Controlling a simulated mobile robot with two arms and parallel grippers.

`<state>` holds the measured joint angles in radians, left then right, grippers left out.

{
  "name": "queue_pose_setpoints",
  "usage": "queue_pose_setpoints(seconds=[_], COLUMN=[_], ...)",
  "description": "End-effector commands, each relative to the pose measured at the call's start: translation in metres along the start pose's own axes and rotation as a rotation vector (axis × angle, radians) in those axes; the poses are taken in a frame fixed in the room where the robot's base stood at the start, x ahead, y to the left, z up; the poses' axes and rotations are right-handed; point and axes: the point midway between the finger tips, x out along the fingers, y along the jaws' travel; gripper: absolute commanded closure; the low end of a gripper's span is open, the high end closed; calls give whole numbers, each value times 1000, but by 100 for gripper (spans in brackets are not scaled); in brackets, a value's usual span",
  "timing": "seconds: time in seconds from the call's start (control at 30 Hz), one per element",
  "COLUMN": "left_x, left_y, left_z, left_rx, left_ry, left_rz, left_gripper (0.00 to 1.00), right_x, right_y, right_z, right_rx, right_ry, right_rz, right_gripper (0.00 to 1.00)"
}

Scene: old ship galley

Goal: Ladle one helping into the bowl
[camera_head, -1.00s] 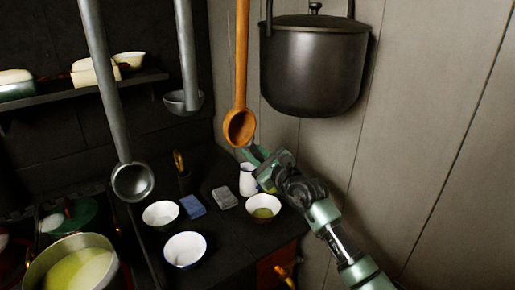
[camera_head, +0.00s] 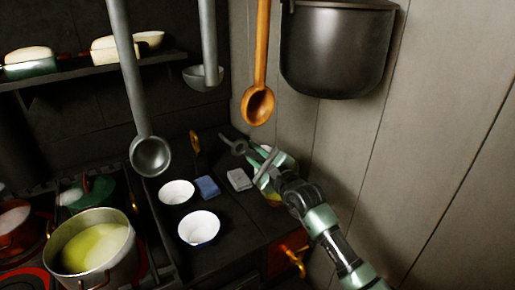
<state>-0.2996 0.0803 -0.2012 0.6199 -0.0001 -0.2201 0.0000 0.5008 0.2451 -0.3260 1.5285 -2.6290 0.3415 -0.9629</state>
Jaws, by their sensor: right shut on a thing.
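A pot (camera_head: 131,262) of yellow-green soup stands on the stove at the lower left. A long grey ladle (camera_head: 150,156) hangs in front. A second grey ladle (camera_head: 204,82) and a wooden ladle (camera_head: 258,105) hang behind it. Two empty-looking white bowls, one nearer (camera_head: 199,229) and one farther (camera_head: 177,193), stand on the dark counter. A third bowl, with yellow contents, is mostly hidden behind my right arm. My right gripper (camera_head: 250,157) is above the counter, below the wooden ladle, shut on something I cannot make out. My left gripper is not in view.
A blue block (camera_head: 207,187) and a grey block (camera_head: 239,179) lie on the counter near the bowls. A large dark pot (camera_head: 337,52) hangs on the right wall. A shelf (camera_head: 70,73) with dishes runs at the upper left. A green-lidded pot (camera_head: 88,193) stands behind the soup pot.

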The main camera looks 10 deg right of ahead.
Motion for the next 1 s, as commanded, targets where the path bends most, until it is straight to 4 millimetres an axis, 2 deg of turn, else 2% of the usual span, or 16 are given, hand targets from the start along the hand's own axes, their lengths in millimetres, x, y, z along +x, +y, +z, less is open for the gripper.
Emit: queue_pose_setpoints(seconds=[0.6, 1.0], left_x=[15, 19], left_y=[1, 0], left_z=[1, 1], left_rx=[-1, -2], left_ry=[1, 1], left_rz=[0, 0], left_gripper=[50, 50], right_x=[0, 0], right_y=[43, 55], right_z=[6, 9], right_rx=[-206, -270], right_ry=[-1, -2], right_rz=[5, 6], right_gripper=[100, 100])
